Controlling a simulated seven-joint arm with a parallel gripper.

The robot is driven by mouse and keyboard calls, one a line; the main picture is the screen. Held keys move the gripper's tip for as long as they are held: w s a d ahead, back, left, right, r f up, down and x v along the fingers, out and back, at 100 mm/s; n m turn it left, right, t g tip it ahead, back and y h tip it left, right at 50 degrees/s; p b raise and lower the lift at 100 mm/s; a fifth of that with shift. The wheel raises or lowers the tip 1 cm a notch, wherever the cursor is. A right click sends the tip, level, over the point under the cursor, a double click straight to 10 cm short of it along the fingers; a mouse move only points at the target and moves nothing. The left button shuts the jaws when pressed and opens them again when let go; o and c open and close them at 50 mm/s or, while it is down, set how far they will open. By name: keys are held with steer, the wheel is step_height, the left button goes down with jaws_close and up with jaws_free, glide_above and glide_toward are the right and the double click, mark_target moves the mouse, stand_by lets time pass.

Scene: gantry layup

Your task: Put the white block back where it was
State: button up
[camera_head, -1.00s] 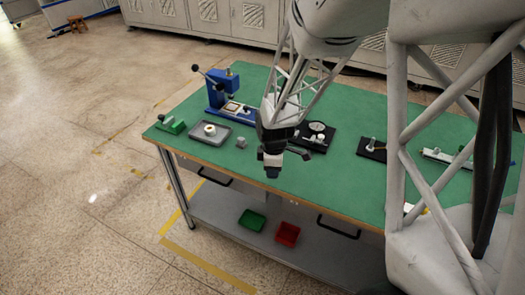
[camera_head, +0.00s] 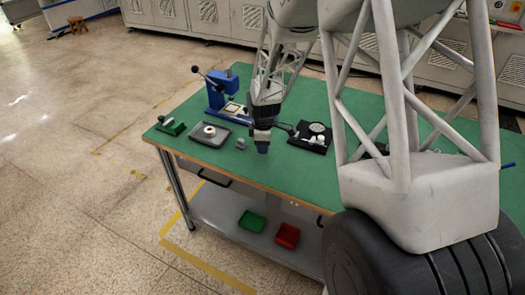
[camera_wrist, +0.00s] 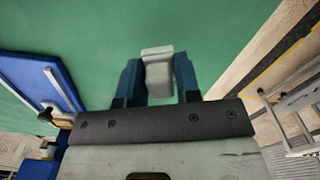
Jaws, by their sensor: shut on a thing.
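The white block (camera_wrist: 157,75) is between the two blue fingers of my gripper (camera_wrist: 158,85) in the wrist view. The gripper is shut on it, and the block's upper end sticks out past the fingertips. In the head view my gripper (camera_head: 262,146) points down over the green table top (camera_head: 215,172), between a small grey block (camera_head: 240,143) and a black plate with a round dial (camera_head: 316,131). The held block cannot be made out there. I cannot tell how high it is above the table.
A grey tray with a ring-shaped part (camera_head: 195,137), a blue press (camera_head: 222,90) and a green fixture (camera_head: 171,126) stand to the left. Green (camera_head: 251,221) and red bins (camera_head: 287,236) sit on the lower shelf. My arm hides the table's right side.

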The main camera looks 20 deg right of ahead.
steer(key=shift+w, duration=0.45)
steer(key=shift+f, duration=1.8)
steer(key=shift+f, duration=0.15)
steer(key=o, duration=0.9)
step_height(320, 180, up, 12)
